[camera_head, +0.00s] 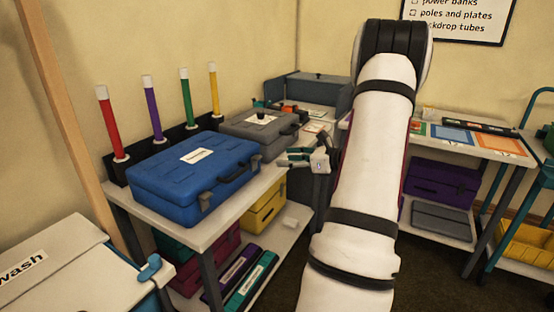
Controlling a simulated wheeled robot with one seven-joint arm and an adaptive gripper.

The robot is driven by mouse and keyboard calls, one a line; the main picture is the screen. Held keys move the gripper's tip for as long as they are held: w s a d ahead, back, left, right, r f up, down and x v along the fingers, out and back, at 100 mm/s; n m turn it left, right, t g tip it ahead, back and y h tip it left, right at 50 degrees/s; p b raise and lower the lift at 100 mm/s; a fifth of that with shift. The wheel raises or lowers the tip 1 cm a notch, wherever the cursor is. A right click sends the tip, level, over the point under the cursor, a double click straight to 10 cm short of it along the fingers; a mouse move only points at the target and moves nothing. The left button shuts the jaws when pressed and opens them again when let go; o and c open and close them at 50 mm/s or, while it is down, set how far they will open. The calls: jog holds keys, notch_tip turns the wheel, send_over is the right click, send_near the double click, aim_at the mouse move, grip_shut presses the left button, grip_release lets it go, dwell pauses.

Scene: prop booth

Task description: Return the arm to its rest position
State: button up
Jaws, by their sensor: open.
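My arm rises from the bottom of the head view and bends at a dark-banded joint near the top. My gripper (285,158) shows to the left of the arm, near the right edge of the left table (215,222). Its dark fingers point left and are apart, with nothing seen between them. They appear close to the grey case (258,133) and right of the blue case (190,175). I cannot tell whether they touch anything. The middle of the arm's far part is hidden behind the nearer white link.
Red, purple, green and yellow tubes (188,100) stand behind the blue case. A white-topped bin (50,265) is at lower left. A table with coloured mats (455,137) stands at right, with a purple crate (442,182) below. Dark floor (425,275) is free at lower right.

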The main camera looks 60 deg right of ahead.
jog(key=shift+s+r, duration=0.15)
jog(key=shift+s, duration=0.45)
